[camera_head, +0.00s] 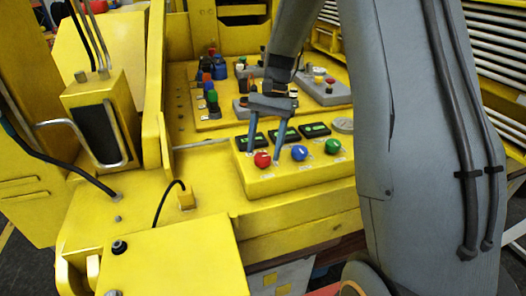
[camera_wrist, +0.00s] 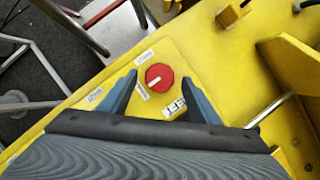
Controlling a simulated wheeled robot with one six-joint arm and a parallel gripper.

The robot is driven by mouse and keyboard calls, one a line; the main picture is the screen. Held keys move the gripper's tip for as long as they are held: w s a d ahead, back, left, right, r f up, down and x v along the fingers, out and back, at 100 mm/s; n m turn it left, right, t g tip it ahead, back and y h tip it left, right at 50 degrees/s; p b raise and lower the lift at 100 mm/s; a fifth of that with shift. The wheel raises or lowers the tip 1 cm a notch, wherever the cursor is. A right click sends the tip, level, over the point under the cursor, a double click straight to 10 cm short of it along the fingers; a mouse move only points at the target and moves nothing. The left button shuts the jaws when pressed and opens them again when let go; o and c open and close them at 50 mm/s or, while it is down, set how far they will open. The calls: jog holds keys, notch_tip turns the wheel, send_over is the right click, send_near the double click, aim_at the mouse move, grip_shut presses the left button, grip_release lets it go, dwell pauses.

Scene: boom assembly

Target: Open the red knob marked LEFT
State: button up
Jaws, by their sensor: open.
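The red knob (camera_head: 262,159) is the leftmost of three coloured knobs on a raised yellow panel (camera_head: 290,182). My gripper (camera_head: 265,154) is open and points down over the knob. In the wrist view its blue fingertips (camera_wrist: 158,77) stand on either side of the knob, with small gaps visible.
A blue knob (camera_head: 299,153) and a green knob (camera_head: 332,146) sit to the right on the same panel. Dark displays (camera_head: 285,135) lie behind them. Further back is a board with several coloured buttons (camera_head: 212,100). A black cable (camera_head: 166,190) rises at the left.

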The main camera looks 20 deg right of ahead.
jog(key=b+v, duration=0.1)
jog(key=v, duration=0.5)
jog(key=shift+r+b, duration=0.15)
jog(key=shift+b, duration=0.25)
jog(key=shift+d, duration=0.1)
jog(key=s+a+f+n+t+h+b, duration=0.1)
jog(key=s+f+n, duration=0.3)
jog(key=s, duration=0.4)
jog(key=s+a+f+n+t+h+b, duration=0.1)
jog(key=s+f+n+t+h, duration=0.1)
jog(key=s+f, duration=0.4)
jog(key=shift+s+a+f+n+t, duration=0.3)
jog(key=shift+s+n+t, duration=0.5)
jog(key=shift+s+n, duration=0.8)
